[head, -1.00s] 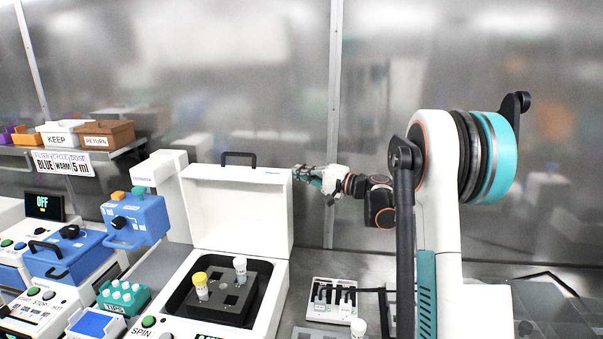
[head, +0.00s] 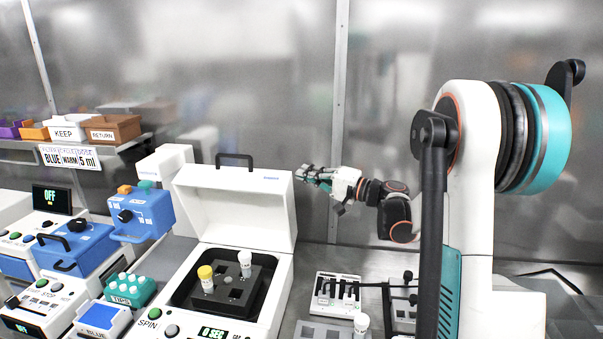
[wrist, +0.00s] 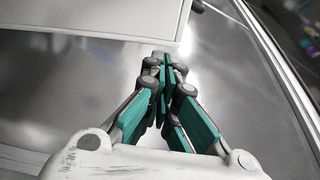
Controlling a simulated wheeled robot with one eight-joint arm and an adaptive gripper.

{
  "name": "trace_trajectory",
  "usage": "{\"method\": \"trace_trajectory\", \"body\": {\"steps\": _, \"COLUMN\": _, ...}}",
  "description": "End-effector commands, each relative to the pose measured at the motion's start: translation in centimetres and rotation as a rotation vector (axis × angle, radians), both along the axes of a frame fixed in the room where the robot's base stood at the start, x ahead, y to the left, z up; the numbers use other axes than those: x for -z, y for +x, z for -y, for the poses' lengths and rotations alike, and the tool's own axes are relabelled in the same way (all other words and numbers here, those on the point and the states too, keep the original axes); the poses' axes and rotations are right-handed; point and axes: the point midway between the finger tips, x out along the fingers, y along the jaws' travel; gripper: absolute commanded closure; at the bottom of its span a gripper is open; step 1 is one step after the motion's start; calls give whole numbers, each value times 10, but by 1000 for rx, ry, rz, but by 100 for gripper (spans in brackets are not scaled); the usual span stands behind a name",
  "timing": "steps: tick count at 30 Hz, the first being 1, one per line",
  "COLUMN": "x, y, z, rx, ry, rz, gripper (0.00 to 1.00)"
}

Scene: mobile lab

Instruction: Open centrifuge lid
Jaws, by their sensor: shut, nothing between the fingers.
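The white centrifuge (head: 160,299) stands at the lower middle of the head view. Its lid (head: 238,213) is raised and stands upright behind the bowl, with a black handle (head: 235,157) on its top edge. In the open bowl sits a dark rotor block (head: 228,286) holding a yellow-capped tube (head: 206,279) and a white-capped tube (head: 245,263). My gripper (head: 304,173) is shut and empty, just right of the lid's upper right corner. In the wrist view my gripper (wrist: 163,62) has its fingertips together, with a white panel edge beyond them. I cannot tell whether it touches the lid.
A blue pipette unit (head: 140,214), a teal tips rack (head: 130,290) and other lab devices crowd the left. KEEP (head: 64,134) and RETURN (head: 112,128) bins sit on a shelf. A pipette stand (head: 336,294) and a white-capped vial (head: 361,325) are right of the centrifuge.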

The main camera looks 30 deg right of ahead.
Motion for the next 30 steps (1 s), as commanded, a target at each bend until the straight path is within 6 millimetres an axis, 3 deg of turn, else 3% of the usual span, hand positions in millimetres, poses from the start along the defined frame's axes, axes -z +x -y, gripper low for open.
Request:
{"method": "trace_trajectory", "body": {"steps": 12, "x": 5, "y": -68, "z": 44, "rx": 2, "ry": 0, "rz": -1, "gripper": 100}}
{"method": "trace_trajectory", "body": {"steps": 21, "x": 7, "y": -83, "z": 53, "rx": -1, "ry": 0, "rz": 0, "gripper": 100}}
{"method": "trace_trajectory", "body": {"steps": 26, "x": 6, "y": -82, "z": 47, "rx": -8, "ry": -1, "rz": -7, "gripper": 100}}
{"method": "trace_trajectory", "body": {"steps": 29, "x": 4, "y": -79, "z": 22, "rx": -30, "ry": -7, "rz": -38, "gripper": 100}}
{"method": "trace_trajectory", "body": {"steps": 30, "x": 3, "y": -78, "z": 6, "rx": -45, "ry": -11, "rz": -58, "gripper": 100}}
